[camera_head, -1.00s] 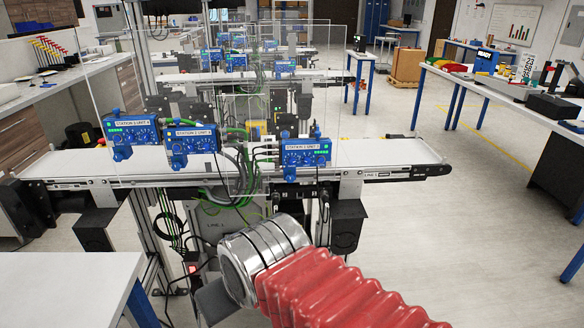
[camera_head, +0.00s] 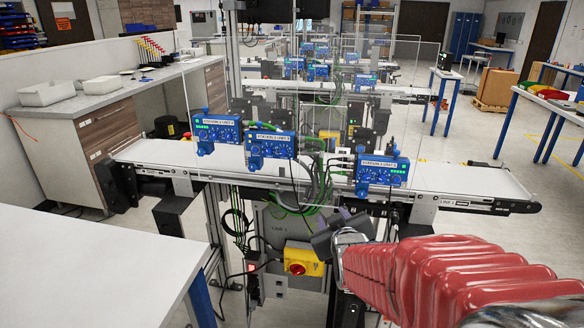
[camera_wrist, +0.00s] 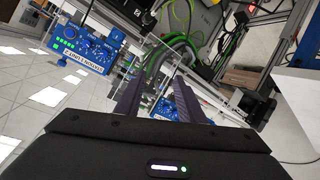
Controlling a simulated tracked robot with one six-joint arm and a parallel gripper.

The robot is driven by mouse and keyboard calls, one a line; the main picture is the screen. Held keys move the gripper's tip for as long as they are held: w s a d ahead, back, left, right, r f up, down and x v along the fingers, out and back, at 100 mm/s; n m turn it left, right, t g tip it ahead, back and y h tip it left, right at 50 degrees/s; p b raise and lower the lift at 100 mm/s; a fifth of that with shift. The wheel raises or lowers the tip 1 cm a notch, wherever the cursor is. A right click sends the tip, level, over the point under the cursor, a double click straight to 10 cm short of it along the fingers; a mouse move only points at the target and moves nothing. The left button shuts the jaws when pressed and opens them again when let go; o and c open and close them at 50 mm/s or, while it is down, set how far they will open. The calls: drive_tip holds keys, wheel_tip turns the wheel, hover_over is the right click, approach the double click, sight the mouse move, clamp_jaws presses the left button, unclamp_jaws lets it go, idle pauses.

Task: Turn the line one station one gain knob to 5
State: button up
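The line 1 conveyor (camera_head: 450,177) carries three blue control units on its near side: a left unit (camera_head: 218,132), a middle unit (camera_head: 270,145) and a right unit (camera_head: 382,170). Their labels begin with "STATION", but the station numbers and knob settings are too small to read surely. My gripper (camera_head: 333,217) is below and left of the right unit, apart from it. In the wrist view my gripper (camera_wrist: 157,85) is open and empty. One blue unit (camera_wrist: 80,45) shows tilted at upper left with green lights; another (camera_wrist: 165,106) shows partly between the fingers.
A clear panel (camera_head: 310,75) stands upright behind the units. A yellow box with a red knob (camera_head: 300,262) sits below the conveyor, among cables. A white table (camera_head: 85,270) fills the lower left. Open floor (camera_head: 500,225) lies right of the conveyor.

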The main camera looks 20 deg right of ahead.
drive_tip(key=d+t+h, duration=0.2)
drive_tip(key=d+h, duration=0.2)
drive_tip(key=d, duration=0.7)
drive_tip(key=shift+s+d+h, duration=0.15)
drive_tip(key=shift+s+h, duration=0.15)
drive_tip(key=shift+s, duration=0.05)
